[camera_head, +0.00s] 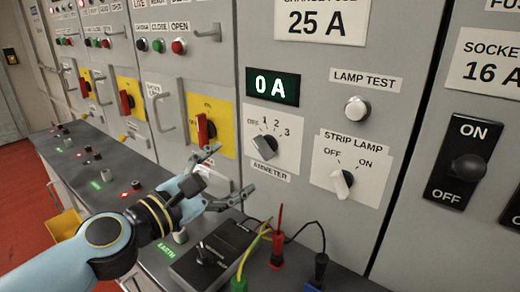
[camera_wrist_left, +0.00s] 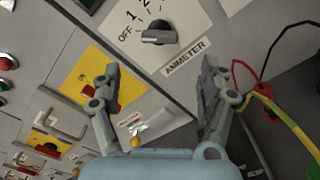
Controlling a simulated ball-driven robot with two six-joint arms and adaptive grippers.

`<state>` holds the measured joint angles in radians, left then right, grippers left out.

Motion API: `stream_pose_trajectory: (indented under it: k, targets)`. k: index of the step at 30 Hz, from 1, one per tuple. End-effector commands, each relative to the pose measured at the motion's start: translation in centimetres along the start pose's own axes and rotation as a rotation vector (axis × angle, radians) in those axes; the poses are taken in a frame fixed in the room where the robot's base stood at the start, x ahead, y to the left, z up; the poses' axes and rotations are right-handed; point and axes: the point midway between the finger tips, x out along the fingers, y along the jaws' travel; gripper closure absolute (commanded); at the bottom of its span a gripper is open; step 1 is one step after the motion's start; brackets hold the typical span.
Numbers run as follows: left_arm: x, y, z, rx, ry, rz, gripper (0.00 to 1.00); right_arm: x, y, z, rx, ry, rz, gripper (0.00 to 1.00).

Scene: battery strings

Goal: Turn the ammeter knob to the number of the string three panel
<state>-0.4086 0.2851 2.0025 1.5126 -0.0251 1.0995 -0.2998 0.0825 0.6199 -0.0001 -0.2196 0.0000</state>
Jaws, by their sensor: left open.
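The ammeter knob (camera_head: 265,147) is a dark grey pointer knob on a white plate marked OFF, 1, 2, 3. Its pointer appears to face OFF. The green display (camera_head: 272,86) above it reads 0 A. The knob also shows at the top of the left wrist view (camera_wrist_left: 159,33). My left gripper (camera_head: 231,170) is open and empty, just left of and below the knob, apart from it. In the left wrist view its fingers (camera_wrist_left: 160,70) are spread wide below the knob. My right gripper is not in view. I cannot tell which panel is string three.
Right of the knob is the strip lamp switch (camera_head: 342,183), with the lamp test button (camera_head: 357,110) above. A red handle on a yellow plate (camera_head: 224,130) is close on the left. Below, a black box (camera_head: 214,256) and coloured leads (camera_head: 277,240) occupy the ledge.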

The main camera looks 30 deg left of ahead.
Motion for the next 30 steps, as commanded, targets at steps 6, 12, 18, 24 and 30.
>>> stream_pose_trajectory:
  k: [6,12,18,24,30]
  targets:
    - [3.6,0.4,0.2,-0.012,0.001,0.009,0.23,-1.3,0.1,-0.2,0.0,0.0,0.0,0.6]
    - [7.5,0.3,0.1,-0.01,0.001,0.006,0.23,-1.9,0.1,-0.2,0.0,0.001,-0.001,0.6]
    - [9.9,0.2,0.1,-0.007,0.001,0.005,0.23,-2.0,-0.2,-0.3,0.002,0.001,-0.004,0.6]
    - [10.5,0.1,0.0,-0.006,0.0,0.003,0.23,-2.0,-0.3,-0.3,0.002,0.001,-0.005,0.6]
    - [10.5,0.1,0.0,-0.005,0.001,0.003,0.28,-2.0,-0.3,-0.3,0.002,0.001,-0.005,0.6]
